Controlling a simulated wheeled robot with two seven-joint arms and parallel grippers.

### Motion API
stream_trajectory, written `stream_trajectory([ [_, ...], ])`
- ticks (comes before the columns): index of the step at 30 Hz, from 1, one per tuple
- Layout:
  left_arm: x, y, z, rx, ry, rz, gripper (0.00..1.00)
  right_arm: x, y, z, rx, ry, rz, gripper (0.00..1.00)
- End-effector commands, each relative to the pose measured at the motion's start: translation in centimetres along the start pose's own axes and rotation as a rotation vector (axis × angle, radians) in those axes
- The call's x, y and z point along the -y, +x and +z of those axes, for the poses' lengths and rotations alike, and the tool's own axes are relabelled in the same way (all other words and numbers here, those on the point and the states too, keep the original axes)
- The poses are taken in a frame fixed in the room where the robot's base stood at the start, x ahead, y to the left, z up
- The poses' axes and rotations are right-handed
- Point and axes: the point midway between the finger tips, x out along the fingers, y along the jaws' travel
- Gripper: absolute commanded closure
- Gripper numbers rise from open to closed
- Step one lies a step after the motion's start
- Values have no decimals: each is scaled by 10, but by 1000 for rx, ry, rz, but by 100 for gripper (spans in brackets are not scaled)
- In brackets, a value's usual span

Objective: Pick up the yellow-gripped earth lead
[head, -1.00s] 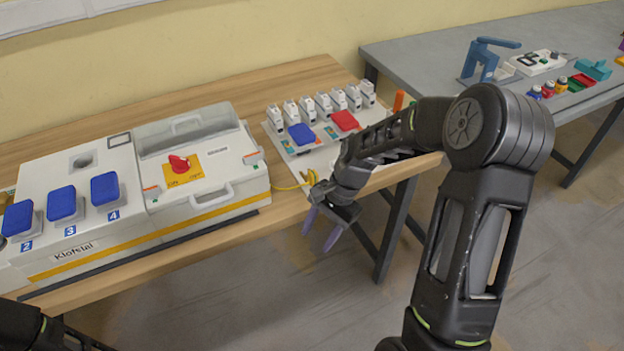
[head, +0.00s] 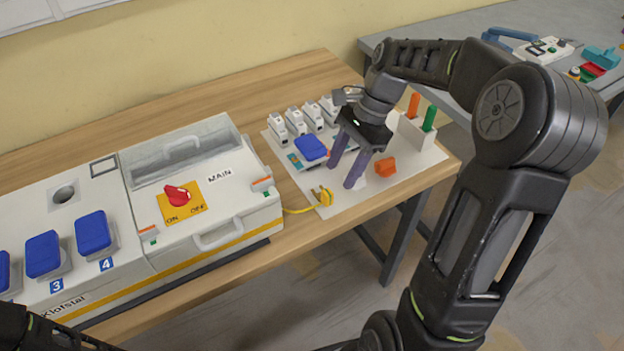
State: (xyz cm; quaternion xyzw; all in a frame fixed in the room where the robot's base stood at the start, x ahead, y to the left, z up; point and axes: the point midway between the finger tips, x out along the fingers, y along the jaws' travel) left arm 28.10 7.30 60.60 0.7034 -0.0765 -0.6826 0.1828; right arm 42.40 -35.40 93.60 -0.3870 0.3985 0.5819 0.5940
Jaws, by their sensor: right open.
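The yellow-gripped earth lead (head: 325,197) lies at the front left edge of the white board. Its yellow cable (head: 298,211) runs left to the front of the white socket box (head: 205,205). My right gripper (head: 342,177) is above the board with its two purple fingers apart and pointing down. It is empty, to the right of and a little behind the yellow grip, not touching it as far as I can see. My left gripper is out of the picture; only part of my left arm shows at the bottom left.
A grey table (head: 430,45) stands behind at right. The wooden table's front edge is close to the lead.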

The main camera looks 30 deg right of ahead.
Motion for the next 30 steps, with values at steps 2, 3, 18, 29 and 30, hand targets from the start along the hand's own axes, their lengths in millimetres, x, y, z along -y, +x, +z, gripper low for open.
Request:
stream_trajectory([
  [2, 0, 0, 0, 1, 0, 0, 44, 0, 0, 0, 0, 0, 0, 51],
  [3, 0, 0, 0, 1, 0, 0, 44, 0, 0, 0, 0, 0, 0, 51],
  [18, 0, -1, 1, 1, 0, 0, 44, 0, 20, 0, 1, -1, 3, 51],
  [29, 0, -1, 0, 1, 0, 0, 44, 0, 27, 0, 0, -2, 0, 51],
  [30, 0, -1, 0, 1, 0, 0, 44, 0, 28, 0, 0, -2, 1, 51],
])
